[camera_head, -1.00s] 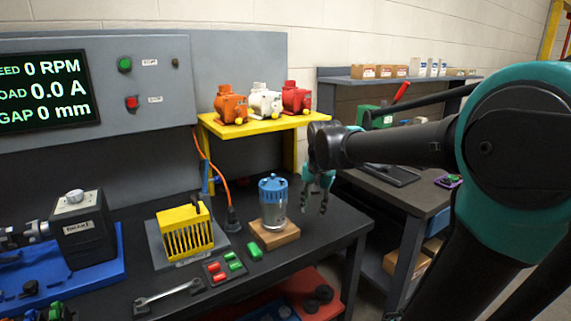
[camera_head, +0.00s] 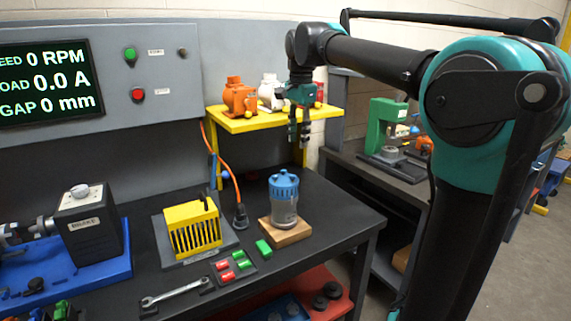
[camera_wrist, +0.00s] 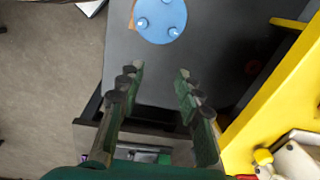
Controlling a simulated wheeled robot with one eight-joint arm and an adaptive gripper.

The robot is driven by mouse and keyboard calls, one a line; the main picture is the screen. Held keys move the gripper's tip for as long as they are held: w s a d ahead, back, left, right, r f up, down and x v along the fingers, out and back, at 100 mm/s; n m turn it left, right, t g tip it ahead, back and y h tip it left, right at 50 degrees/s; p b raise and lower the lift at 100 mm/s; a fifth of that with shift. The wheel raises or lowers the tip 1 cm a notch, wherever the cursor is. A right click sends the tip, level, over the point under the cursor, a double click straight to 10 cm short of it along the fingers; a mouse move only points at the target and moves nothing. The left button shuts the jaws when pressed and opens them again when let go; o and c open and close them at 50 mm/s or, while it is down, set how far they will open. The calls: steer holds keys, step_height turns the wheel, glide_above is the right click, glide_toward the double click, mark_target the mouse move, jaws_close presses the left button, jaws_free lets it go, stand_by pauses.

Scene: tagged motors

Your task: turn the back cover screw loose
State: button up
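A motor with a clear body and a blue back cover (camera_head: 284,185) stands upright on a wooden block (camera_head: 287,236) near the bench's right end. In the wrist view the blue cover (camera_wrist: 162,14) shows at the top edge, partly cut off, with small round screw heads on its face. One screw head (camera_wrist: 172,32) is nearest the fingers. Which screw the task means I cannot tell. My gripper (camera_head: 299,136) hangs fingers down, above and slightly right of the motor, in front of the yellow shelf. In the wrist view my gripper (camera_wrist: 158,78) is open and empty, apart from the cover.
A yellow shelf (camera_head: 262,122) with an orange motor (camera_head: 240,97) and a white one (camera_head: 270,90) stands behind my gripper, close by. A yellow slotted cage (camera_head: 193,229), a switch block (camera_head: 231,265) and a wrench (camera_head: 176,291) lie left of the motor.

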mark_target(284, 170)
steer(key=a+r+m, duration=0.3)
steer(key=a+r, duration=0.1)
steer(key=r, duration=0.4)
steer(key=shift+g, duration=0.4)
steer(key=f, duration=1.7)
steer(key=shift+s+a, duration=0.1)
steer(key=shift+s, duration=0.15)
